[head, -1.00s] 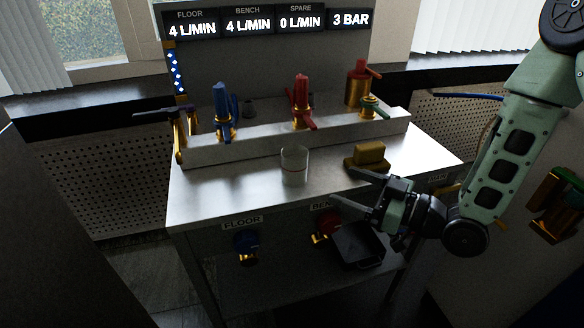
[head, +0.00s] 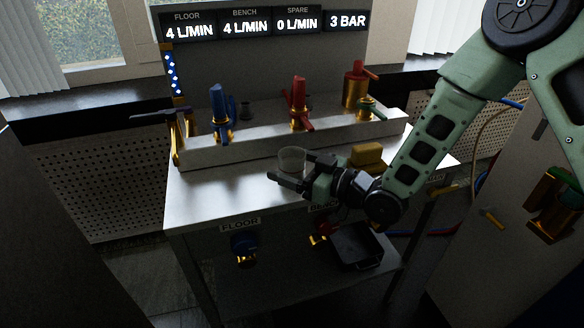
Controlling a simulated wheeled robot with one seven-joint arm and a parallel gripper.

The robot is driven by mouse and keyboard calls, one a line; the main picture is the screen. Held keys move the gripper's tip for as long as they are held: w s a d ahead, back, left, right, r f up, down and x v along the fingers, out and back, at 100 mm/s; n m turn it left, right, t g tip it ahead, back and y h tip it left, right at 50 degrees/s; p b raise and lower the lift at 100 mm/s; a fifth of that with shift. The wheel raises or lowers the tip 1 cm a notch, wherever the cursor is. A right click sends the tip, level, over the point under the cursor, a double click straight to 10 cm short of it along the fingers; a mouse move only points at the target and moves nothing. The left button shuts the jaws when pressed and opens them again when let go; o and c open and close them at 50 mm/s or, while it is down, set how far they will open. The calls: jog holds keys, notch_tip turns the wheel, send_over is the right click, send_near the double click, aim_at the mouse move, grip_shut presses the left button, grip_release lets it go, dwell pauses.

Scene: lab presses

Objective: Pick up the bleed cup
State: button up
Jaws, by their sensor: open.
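The bleed cup (head: 291,159) is a small clear cup standing upright on the white bench top, in front of the valve rail. My gripper (head: 291,170) is open and reaches in from the right at the cup. One finger lies in front of the cup's lower part, and the other is by its right side. The fingers hide the lower part of the cup, and I cannot tell whether they touch it.
A yellow block (head: 367,155) sits on the bench to the right of the cup. Behind are blue (head: 219,110), red (head: 298,103) and green-handled (head: 366,108) valves on a raised rail. A dark tray (head: 356,246) is below the front edge. The bench top's left part is clear.

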jog(key=shift+w, duration=0.1)
jog(key=c, duration=1.1)
jog(key=shift+o, duration=0.2)
